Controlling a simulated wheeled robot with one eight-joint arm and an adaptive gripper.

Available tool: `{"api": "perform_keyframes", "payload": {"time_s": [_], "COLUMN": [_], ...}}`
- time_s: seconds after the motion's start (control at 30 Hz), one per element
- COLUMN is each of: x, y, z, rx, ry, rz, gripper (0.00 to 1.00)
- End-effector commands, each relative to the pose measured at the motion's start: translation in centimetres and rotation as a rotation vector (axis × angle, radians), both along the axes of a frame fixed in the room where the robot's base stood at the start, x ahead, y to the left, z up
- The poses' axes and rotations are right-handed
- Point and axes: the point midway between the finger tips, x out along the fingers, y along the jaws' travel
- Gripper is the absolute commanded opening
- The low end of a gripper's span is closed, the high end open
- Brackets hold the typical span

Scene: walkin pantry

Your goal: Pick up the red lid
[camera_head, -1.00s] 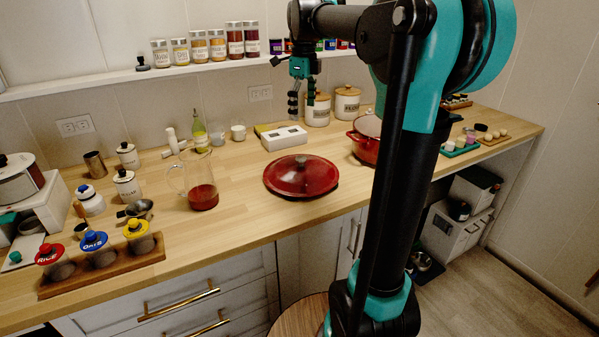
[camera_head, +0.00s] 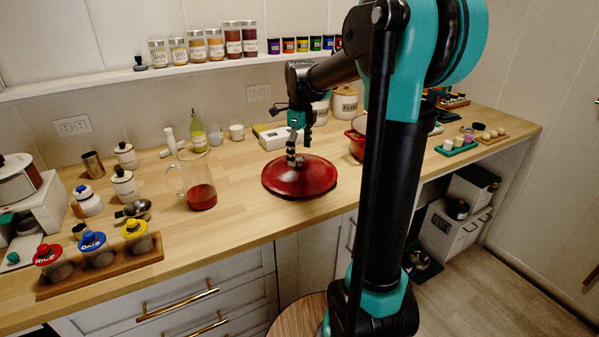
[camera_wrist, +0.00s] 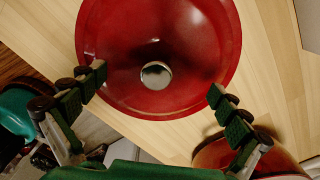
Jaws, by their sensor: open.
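The large round red lid (camera_head: 296,181) lies on the wooden counter in the head view, near the counter's front edge. In the wrist view the red lid (camera_wrist: 190,55) fills the upper middle, with its round metal knob (camera_wrist: 155,75) between and a little beyond my fingertips. I cannot tell exactly how high the fingertips are above the lid.
A red pot (camera_head: 357,143) stands just right of the lid, partly behind my arm. A glass jug (camera_head: 199,182) with red liquid stands to the left. A white box (camera_head: 277,137) is behind. The counter (camera_head: 232,228) is bare in front of the jug.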

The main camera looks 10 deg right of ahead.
Motion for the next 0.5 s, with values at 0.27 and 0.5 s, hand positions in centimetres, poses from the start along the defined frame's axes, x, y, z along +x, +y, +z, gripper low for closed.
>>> {"api": "perform_keyframes", "payload": {"time_s": [0.27,0.5], "x": [0.0,0.0], "y": [0.0,0.0], "z": [-1.8,-1.8], "rx": [0.0,0.0], "ry": [-0.001,-0.001], "rz": [0.0,0.0], "gripper": [1.0,0.89]}}
